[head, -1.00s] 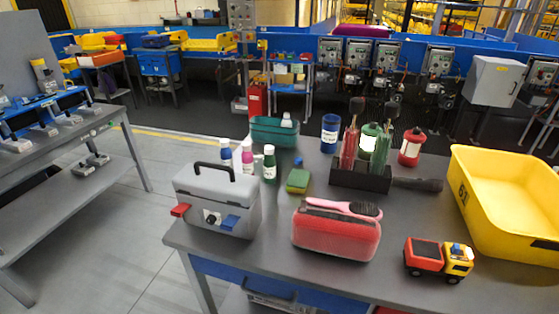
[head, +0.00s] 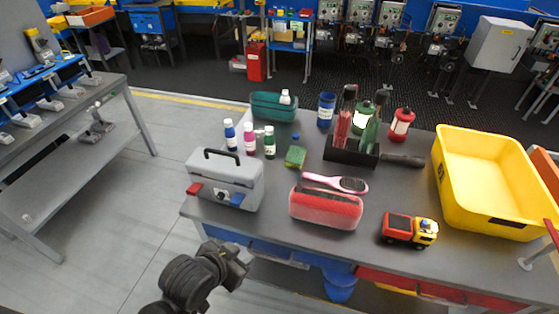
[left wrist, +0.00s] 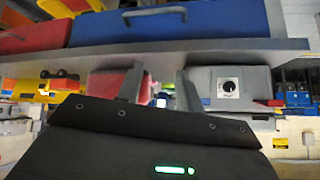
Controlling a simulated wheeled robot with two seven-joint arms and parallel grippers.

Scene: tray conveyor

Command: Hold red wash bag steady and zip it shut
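The red wash bag (head: 326,210) lies on the grey table near its front edge, with a dark strip along its top. I cannot tell how far its zip is closed. A pink hairbrush (head: 338,183) lies along its far top side; I cannot tell whether it touches the bag. My left gripper (head: 238,258) is low in front of the table, left of the bag and apart from it. In the left wrist view my left gripper (left wrist: 160,90) has its fingers spread and empty, with the red bag (left wrist: 104,83) beyond them. My right gripper is not in view.
A grey toolbox (head: 225,182) stands left of the bag, and a toy truck (head: 408,230) right of it. Several bottles, a sponge (head: 296,156), a teal bin (head: 273,107) and a black bottle holder (head: 351,152) stand behind. A yellow tub (head: 490,190) is at right.

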